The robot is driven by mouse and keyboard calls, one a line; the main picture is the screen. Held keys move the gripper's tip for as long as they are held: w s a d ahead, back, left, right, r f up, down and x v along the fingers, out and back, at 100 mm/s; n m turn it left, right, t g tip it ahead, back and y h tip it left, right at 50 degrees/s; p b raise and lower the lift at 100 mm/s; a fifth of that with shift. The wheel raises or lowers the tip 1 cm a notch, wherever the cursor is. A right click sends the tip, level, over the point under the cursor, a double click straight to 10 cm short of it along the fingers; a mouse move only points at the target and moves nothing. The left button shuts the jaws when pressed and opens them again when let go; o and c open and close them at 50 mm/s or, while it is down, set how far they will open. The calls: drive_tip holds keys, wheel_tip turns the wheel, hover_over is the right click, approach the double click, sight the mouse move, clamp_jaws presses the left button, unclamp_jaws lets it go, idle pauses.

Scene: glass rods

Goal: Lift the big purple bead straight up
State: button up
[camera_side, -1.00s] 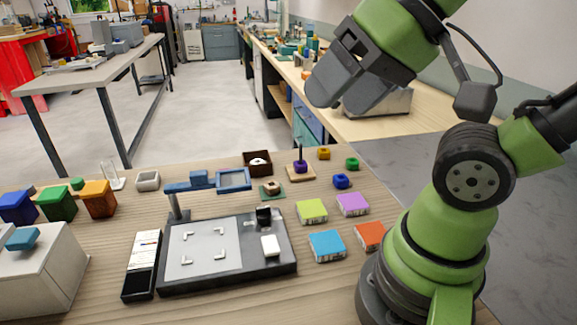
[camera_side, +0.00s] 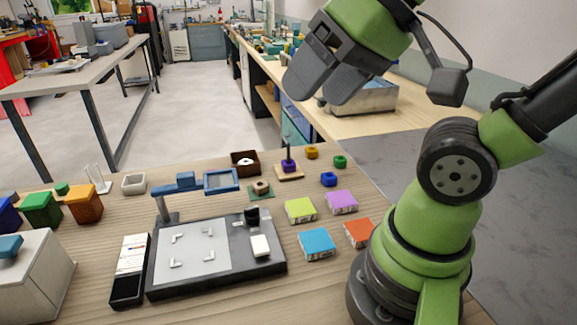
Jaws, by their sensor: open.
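The big purple bead (camera_side: 289,167) sits low around an upright dark rod (camera_side: 288,148) on a small square wooden base (camera_side: 289,176) toward the back right of the table. My gripper (camera_side: 317,92) is in the air at the upper right, well above the table. In the picture its fingers are above and slightly right of the rod. The fingers are apart with nothing between them, and they do not touch the bead or the rod.
Colored blocks, such as a lime one (camera_side: 300,210), lie in front.

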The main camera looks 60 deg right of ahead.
drive_tip(key=w+d+f+n+g+h, duration=0.2)
drive_tip(key=w+d+n+g, duration=0.15)
drive_tip(key=w+d, duration=0.45)
drive_tip(key=w+d+f+n+g+h, duration=0.1)
drive_tip(key=w+d+f+n+g, duration=0.25)
drive_tip(key=w, duration=0.85)
drive_tip(key=n+g+h, duration=0.2)
drive_tip(key=n+g, duration=0.1)
drive_tip(key=n, duration=0.2)
approach(283, 163)
drive_tip(key=f, duration=0.2)
drive_tip(key=d+f, duration=0.1)
drive_tip(key=shift+s+d+f+n, duration=0.1)
drive_tip(key=shift+s+f+n, duration=0.05)
drive_tip(key=shift+s+n, duration=0.15)
drive_tip(key=x, duration=0.5)
drive_tip(key=shift+s+f, duration=0.2)
drive_tip(key=shift+f, duration=0.1)
drive_tip(key=c, duration=1)
